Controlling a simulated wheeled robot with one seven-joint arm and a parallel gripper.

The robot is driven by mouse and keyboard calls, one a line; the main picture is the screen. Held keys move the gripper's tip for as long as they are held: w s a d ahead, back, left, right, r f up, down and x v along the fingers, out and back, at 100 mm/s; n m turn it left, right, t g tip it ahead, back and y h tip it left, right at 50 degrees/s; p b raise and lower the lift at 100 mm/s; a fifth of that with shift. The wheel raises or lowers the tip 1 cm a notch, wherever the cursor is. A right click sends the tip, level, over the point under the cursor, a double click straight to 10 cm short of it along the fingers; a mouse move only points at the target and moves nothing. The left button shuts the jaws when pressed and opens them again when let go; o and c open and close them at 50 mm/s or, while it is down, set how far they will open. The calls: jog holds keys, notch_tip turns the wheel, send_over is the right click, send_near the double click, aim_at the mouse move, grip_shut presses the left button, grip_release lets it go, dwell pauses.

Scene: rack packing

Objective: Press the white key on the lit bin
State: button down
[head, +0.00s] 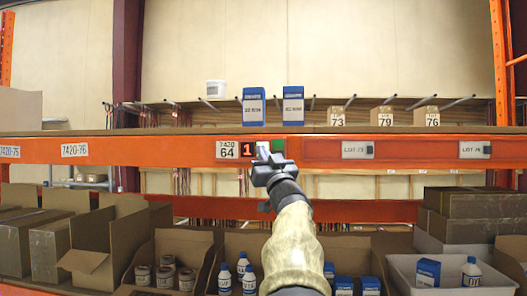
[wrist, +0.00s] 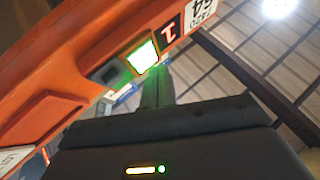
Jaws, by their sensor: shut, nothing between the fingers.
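The lit bin's unit sits on the orange beam beside the label "7420 64" (head: 227,149). Its display (head: 246,149) shows a lit red-orange 1, also seen in the wrist view (wrist: 168,36). The white key (head: 262,147) is right of the display, partly hidden by my gripper. In the wrist view the white key (wrist: 143,56) glows bright with green edges.
The orange beam (head: 120,150) runs across the rack. Blue boxes (head: 254,106) and small cartons (head: 384,117) stand on the shelf above. Open bins with bottles (head: 225,277) and boxes are below.

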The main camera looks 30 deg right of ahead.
jog(key=shift+w+r, duration=0.1)
jog(key=shift+w+d+p, duration=0.25)
jog(key=shift+w+p, duration=0.05)
jog(key=shift+w, duration=0.05)
jog(key=shift+w+d+p, duration=0.2)
jog(key=shift+w+p, duration=0.1)
dwell(0.8)
dwell(0.4)
jog(key=shift+s+a+b, duration=0.45)
jog(key=shift+s+b, duration=0.25)
